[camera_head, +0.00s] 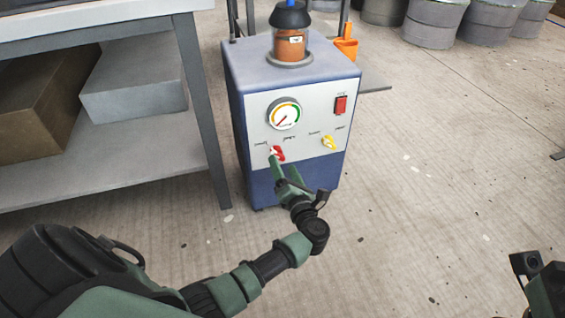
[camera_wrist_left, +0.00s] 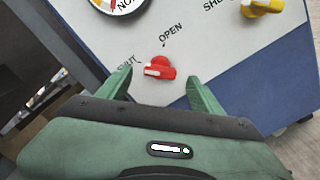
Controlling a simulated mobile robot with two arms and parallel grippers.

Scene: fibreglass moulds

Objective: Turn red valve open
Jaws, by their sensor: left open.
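The red valve (camera_head: 277,153) is a small knob on the white front panel of a blue machine (camera_head: 262,190). In the left wrist view the red valve (camera_wrist_left: 160,68) shows a white mark pointing left, toward the label SHUT, with OPEN printed to the upper right. My left gripper (camera_head: 283,165) is at the panel, close to the valve. In the wrist view its open green fingers (camera_wrist_left: 160,88) stand on either side and just below the knob, with nothing between them that I can see being gripped. Part of my right arm shows at the lower right; its fingertips are not clear.
A yellow valve (camera_head: 329,143), a round gauge (camera_head: 284,113) and a red switch (camera_head: 341,104) share the panel. A jar (camera_head: 290,45) stands on top of the machine. A shelved table (camera_head: 120,150) stands at left.

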